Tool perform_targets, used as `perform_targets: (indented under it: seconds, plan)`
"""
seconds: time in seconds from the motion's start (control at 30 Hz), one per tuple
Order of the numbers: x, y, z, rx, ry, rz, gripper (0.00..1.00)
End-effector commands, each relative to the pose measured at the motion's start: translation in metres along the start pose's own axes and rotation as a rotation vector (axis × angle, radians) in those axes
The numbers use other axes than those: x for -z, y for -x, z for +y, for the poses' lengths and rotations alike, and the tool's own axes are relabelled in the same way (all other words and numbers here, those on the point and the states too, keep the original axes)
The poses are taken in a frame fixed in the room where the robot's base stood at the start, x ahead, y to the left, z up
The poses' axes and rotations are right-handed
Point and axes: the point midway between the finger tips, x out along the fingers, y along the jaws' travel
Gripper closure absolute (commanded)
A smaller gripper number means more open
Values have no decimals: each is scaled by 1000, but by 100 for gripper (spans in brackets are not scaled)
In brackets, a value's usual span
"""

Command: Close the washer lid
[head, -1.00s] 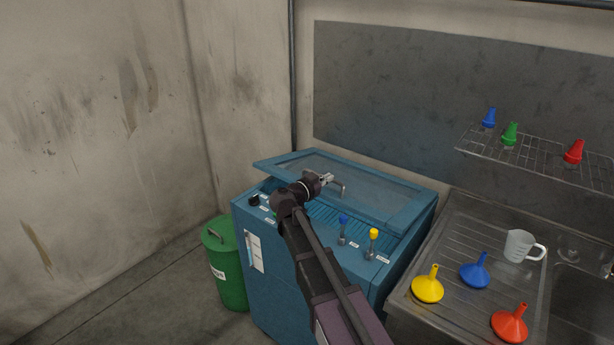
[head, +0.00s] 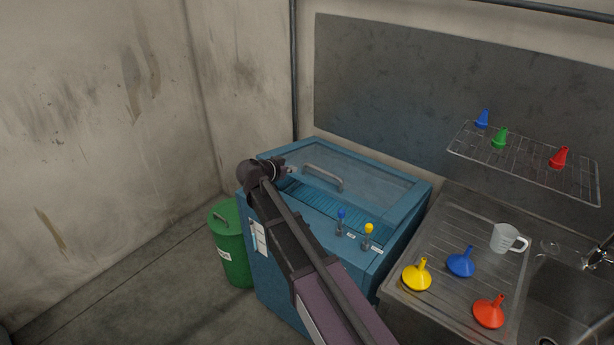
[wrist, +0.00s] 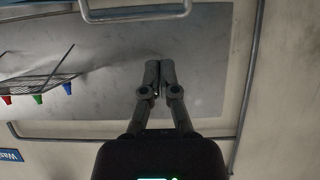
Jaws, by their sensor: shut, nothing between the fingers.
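The washer (head: 285,295) is a blue cabinet in the corner. Its lid (head: 410,195) has a blue frame, a clear pane and a metal handle (head: 323,177). The lid looks tilted partly open, with the ribbed interior (head: 312,201) showing; its exact angle is hard to tell. My gripper (head: 291,171) is at the lid's left front part, left of the handle, with nothing held. In the wrist view my gripper (wrist: 159,64) has its fingers together, and the handle (wrist: 135,15) is at the top edge. Contact with the lid cannot be told; my arm hides the left front.
A green bin (head: 232,250) stands left of the washer. A steel sink counter (head: 440,215) at right holds yellow, blue and red funnels and a clear jug (head: 507,238). A wire shelf (head: 530,165) with small coloured funnels hangs above.

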Motion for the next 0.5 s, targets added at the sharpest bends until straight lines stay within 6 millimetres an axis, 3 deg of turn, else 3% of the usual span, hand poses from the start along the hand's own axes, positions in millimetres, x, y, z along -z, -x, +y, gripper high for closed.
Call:
perform_targets:
  seconds: [0.27, 0.5]
  plan:
    - [0, -2, 0, 0, -1, 2, 100]
    - [-2, -18, -1, 0, -1, 2, 100]
